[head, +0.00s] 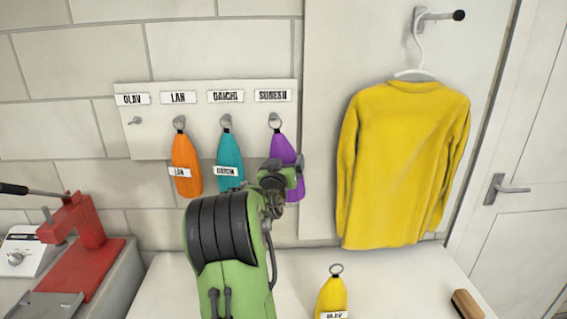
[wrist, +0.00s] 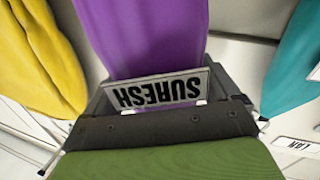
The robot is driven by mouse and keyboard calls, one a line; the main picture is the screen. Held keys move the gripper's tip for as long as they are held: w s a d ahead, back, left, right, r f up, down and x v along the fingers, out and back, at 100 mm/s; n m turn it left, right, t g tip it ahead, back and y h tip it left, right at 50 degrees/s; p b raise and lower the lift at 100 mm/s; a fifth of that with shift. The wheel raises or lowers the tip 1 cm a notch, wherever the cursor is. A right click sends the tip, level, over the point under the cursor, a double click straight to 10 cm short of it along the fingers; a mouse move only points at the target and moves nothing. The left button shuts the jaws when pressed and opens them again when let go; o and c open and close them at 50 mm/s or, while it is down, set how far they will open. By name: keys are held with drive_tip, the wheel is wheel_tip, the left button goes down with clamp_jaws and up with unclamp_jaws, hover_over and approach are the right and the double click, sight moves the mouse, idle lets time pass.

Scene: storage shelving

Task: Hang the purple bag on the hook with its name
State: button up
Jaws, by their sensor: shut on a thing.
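The purple bag (head: 284,148) is upright against the hook board, below the name plate SURESH (head: 273,96). Its metal ring (head: 275,121) is at the hook under that plate; I cannot tell whether the ring is around the peg or only in front of it. My gripper (head: 283,178) is shut on the lower part of the bag. The wrist view shows the purple bag (wrist: 145,35) and its tag SURESH (wrist: 160,90), upside down, between my jaws (wrist: 160,110). My arm hides part of the bag's lower end in the head view.
An orange bag (head: 186,165) and a teal bag (head: 229,150) hang under LAN and DAICHI. The OLAV hook (head: 135,121) is bare. A yellow sweater (head: 403,165) hangs close on the right.

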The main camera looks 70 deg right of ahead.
drive_tip(key=shift+w+d+f+p, duration=0.25)
drive_tip(key=shift+w+d, duration=0.15)
drive_tip(key=shift+d, duration=0.35)
drive_tip(key=shift+w+d+f+p, duration=0.1)
drive_tip(key=shift+w+d+p, duration=0.2)
drive_tip(key=shift+d, duration=0.45)
drive_tip(key=shift+w+d+f+p, duration=0.2)
drive_tip(key=shift+w+d, duration=0.25)
drive_tip(key=shift+d, duration=0.3)
drive_tip(key=o, duration=1.6)
drive_tip(key=b+v, duration=0.4)
drive_tip(key=v, duration=1.1)
drive_tip(key=shift+a, duration=0.4)
